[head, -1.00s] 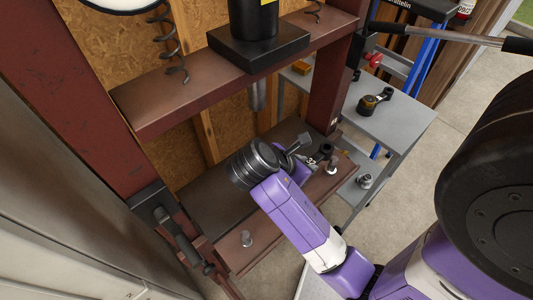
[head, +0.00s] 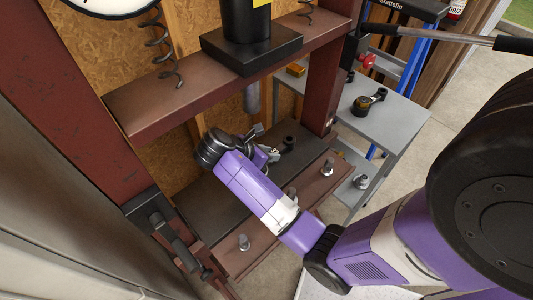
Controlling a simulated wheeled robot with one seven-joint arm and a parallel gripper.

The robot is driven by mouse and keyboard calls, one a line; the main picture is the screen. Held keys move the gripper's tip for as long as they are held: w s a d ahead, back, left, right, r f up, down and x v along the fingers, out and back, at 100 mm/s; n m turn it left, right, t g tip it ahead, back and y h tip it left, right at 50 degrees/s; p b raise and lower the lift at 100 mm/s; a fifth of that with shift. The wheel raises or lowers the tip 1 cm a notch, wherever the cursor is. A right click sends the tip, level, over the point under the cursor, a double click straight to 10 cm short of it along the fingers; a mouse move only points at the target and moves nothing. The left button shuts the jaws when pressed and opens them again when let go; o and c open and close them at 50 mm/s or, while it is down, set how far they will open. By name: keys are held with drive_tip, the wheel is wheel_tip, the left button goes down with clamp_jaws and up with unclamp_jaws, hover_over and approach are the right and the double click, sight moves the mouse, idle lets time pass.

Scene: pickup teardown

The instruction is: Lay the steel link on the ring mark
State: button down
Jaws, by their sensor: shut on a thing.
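My gripper (head: 266,148) is over the dark bed plate of the press, pointing right in the head view. It is shut on a small dark piece, which I take to be the steel link (head: 288,144). Its dark, rounded end shows just right of the fingers. The rest of the link is hidden by the fingers and my wrist. I cannot tell whether it touches the plate. I cannot make out the ring mark; my arm covers part of the plate.
Upright studs stand on the red front beam, one at left (head: 244,242) and one at right (head: 327,169). The press ram (head: 251,98) hangs above the plate. Red posts flank it. A grey cart (head: 395,120) at right bears a black arm-shaped part (head: 368,101).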

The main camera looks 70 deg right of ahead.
drive_tip(key=shift+w+d+f, duration=0.3)
drive_tip(key=shift+w+f, duration=0.3)
drive_tip(key=c, duration=1.2)
unclamp_jaws()
drive_tip(key=shift+f, duration=0.1)
drive_tip(key=shift+a, duration=0.1)
drive_tip(key=p+v, duration=0.3)
drive_tip(key=v, duration=0.6)
drive_tip(key=shift+r, duration=0.4)
drive_tip(key=shift+p+v, duration=1.2)
drive_tip(key=shift+p, duration=0.1)
drive_tip(key=shift+a+f, duration=0.15)
drive_tip(key=shift+f, duration=0.05)
